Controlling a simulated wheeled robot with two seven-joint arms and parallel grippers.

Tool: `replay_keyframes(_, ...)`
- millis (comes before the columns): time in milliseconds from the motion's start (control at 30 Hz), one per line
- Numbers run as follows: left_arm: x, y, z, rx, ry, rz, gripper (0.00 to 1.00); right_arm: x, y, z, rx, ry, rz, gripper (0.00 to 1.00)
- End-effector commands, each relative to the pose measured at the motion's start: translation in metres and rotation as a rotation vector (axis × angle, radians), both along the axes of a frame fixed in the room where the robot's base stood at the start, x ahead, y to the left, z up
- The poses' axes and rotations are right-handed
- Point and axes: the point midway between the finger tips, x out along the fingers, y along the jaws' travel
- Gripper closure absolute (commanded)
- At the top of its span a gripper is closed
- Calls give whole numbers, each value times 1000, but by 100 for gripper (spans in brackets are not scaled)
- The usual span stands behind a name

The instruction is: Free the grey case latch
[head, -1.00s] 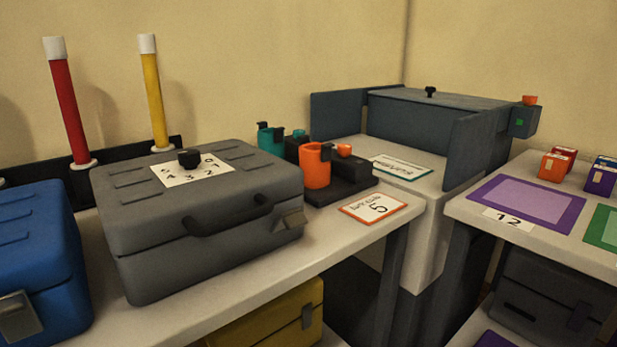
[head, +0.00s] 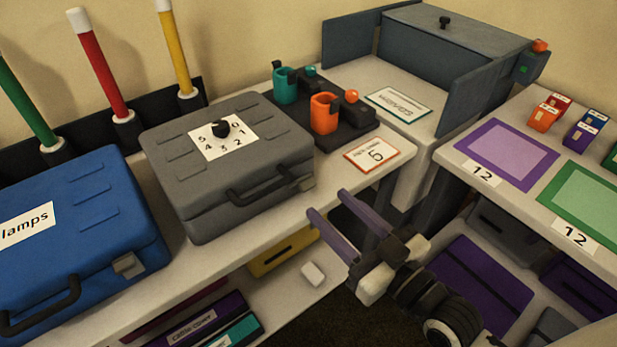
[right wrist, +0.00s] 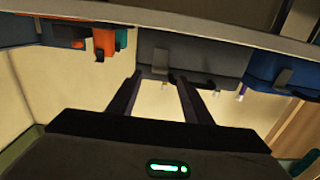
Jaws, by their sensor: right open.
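The grey case (head: 225,165) stands closed on the bench, with a dial knob (head: 221,129) on a numbered white plate on its lid. Its handle (head: 262,187) is on the front. The grey latch (head: 306,184) is at the front right corner, small and partly seen side-on. My right gripper (head: 329,205) is open and empty, in front of the bench edge, apart from the latch and a little to its right in the head view. In the right wrist view, upside down, the fingers (right wrist: 158,78) point toward the grey case (right wrist: 205,50). My left gripper is not in view.
A blue case (head: 85,215) stands left of the grey one. An orange cup (head: 325,113) and a teal cup (head: 286,86) sit on a dark base to the right, behind a card marked 5 (head: 372,153). A yellow case (head: 285,250) is on the shelf below.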

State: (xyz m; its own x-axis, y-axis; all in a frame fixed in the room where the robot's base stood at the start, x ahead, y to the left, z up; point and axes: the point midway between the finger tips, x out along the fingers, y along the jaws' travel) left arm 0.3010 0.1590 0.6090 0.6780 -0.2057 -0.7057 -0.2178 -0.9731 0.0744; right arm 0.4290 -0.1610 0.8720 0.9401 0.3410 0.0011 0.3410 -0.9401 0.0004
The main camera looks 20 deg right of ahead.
Motion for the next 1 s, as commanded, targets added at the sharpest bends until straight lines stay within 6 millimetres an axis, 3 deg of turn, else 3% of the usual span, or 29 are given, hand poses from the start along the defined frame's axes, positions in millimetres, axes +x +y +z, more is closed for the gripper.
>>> replay_keyframes(200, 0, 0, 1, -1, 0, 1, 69, 39, 14, 1, 2, -2, -1, 55)
replay_keyframes(400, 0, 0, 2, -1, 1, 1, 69, 65, 23, 1, 1, -1, -1, 55)
replay_keyframes(833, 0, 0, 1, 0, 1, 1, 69, 74, 27, 0, 0, 1, 1, 55)
replay_keyframes(1000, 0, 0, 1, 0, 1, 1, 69, 73, 27, 0, 0, 1, 0, 83)
